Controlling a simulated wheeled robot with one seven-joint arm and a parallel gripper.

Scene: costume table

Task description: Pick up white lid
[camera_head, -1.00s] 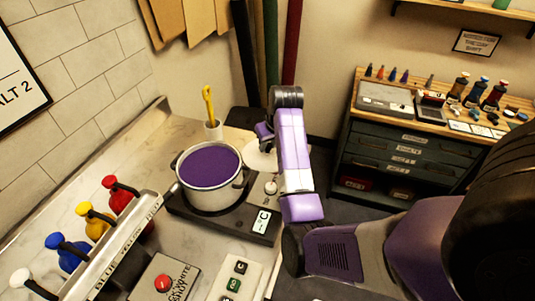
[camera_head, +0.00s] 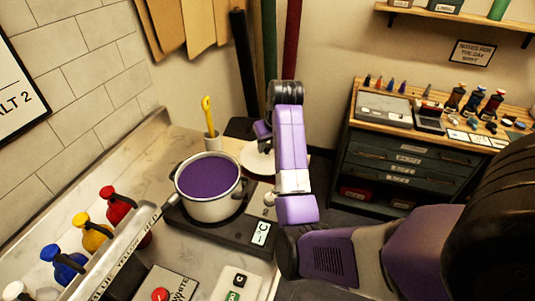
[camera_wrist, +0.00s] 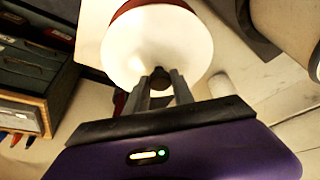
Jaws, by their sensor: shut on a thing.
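The white lid (camera_wrist: 155,40) is a round white disc with a dark knob, filling the upper middle of the wrist view. In the head view the lid (camera_head: 255,162) shows as a white disc behind the pot, partly hidden by my arm. My gripper (camera_wrist: 160,80) is shut on the lid's dark knob. In the head view my gripper (camera_head: 262,140) is at the lid, its fingertips hard to make out. I cannot tell how far the lid is off the counter.
A white pot (camera_head: 209,186) of purple liquid stands on a black hot plate (camera_head: 246,229) just left of my arm. A white cup (camera_head: 212,141) with a yellow tool is behind it. Colored bottles (camera_head: 92,232) line the left. A drawer cabinet (camera_head: 400,160) stands right.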

